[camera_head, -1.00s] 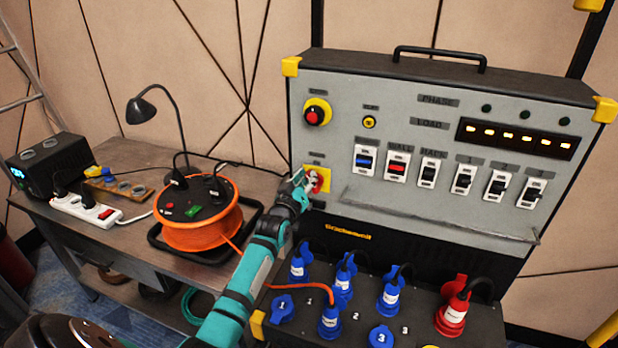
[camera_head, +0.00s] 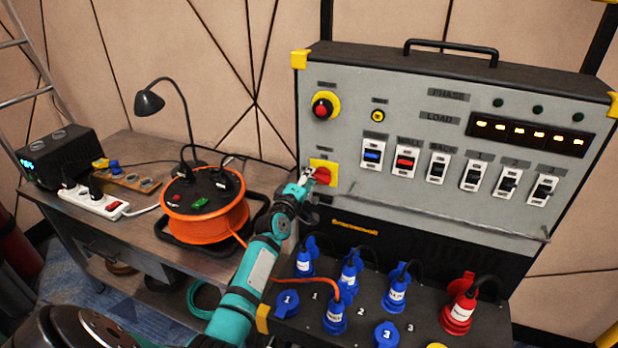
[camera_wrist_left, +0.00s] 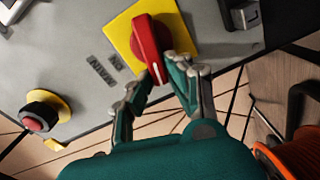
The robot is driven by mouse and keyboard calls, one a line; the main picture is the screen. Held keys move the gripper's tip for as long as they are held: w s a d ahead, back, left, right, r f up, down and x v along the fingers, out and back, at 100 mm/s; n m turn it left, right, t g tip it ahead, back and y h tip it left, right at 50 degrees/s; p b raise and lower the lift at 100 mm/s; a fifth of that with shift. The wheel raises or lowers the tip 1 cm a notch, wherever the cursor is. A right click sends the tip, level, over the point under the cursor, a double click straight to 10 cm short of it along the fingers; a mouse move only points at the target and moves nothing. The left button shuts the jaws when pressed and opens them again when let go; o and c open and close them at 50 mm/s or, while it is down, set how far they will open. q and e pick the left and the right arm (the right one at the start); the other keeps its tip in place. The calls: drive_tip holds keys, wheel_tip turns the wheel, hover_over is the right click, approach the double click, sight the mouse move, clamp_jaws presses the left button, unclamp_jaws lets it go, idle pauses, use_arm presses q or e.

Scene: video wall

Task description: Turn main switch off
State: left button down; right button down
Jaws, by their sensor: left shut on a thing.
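The main switch is a red rotary handle (camera_head: 323,175) on a yellow square plate (camera_head: 330,165), at the lower left of the grey panel. My left gripper (camera_head: 307,176) is at the handle's left side in the head view. In the left wrist view, the red handle (camera_wrist_left: 148,42) points down and slightly right, with a white mark near its lower end. The fingers of my left gripper (camera_wrist_left: 157,82) stand either side of that end, shut on it. The exact finger contact is partly hidden. My right gripper is not in view.
A red emergency button (camera_head: 322,107) sits above the switch. Several rocker switches (camera_head: 405,160) line the panel to the right. Blue plugs (camera_head: 335,318) and a red plug (camera_head: 460,308) stand below. An orange cable reel (camera_head: 205,222) is on the bench at left.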

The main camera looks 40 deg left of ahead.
use_arm(q)
drive_tip(key=shift+f+n, duration=0.35)
drive_tip(key=shift+n, duration=0.95)
drive_tip(key=c, duration=1.3)
unclamp_jaws()
drive_tip(key=shift+o, duration=0.2)
drive_tip(key=v, duration=1.2)
